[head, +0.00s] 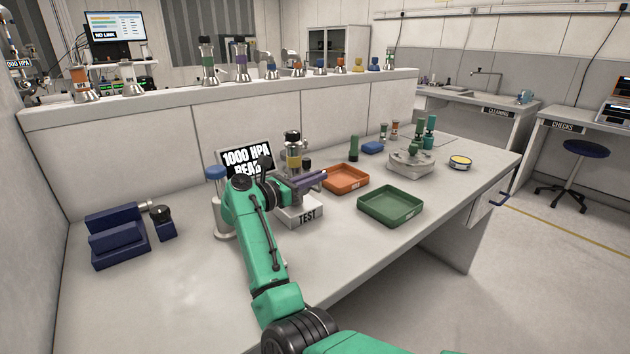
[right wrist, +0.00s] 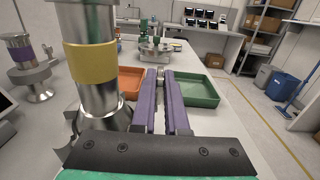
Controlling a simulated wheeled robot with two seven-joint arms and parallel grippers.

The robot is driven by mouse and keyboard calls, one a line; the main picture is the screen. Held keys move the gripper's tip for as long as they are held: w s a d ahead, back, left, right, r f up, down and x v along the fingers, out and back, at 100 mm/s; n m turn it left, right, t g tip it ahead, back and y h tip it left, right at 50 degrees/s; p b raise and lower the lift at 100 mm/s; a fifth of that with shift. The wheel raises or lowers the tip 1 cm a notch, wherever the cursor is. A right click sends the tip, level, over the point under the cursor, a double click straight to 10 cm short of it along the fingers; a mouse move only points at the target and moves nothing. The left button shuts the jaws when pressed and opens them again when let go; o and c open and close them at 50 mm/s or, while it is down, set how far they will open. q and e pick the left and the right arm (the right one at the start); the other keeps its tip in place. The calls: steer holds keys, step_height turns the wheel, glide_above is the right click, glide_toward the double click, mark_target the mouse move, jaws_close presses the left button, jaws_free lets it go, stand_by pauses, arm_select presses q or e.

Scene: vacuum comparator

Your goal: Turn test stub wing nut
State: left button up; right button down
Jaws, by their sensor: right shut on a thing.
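The test stub is an upright metal gauge with a yellow band (head: 293,162) on a grey block marked TEST (head: 306,217). In the right wrist view the yellow-banded gauge (right wrist: 92,62) stands large, just left of the fingers. My right gripper (head: 319,176) reaches in front of the stub with its purple fingers. My left gripper is not in view.
A display reading 1000 HPA (head: 246,160) stands behind my arm. An orange tray (head: 346,190) and a green tray (head: 390,220) lie to the right. A blue-capped post (head: 216,172) and dark blue blocks (head: 118,244) are left. The front left bench top is clear.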

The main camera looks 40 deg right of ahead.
steer(key=c, duration=0.9)
jaws_free()
steer(key=shift+c, duration=0.2)
arm_select(q)
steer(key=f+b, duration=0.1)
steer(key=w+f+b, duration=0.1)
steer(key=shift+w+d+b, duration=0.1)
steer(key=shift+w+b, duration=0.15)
steer(key=shift+b, duration=0.05)
arm_select(e)
steer(key=a, duration=1.4)
steer(key=shift+a, duration=0.25)
steer(key=shift+s+r, duration=0.1)
steer(key=shift+r, duration=0.05)
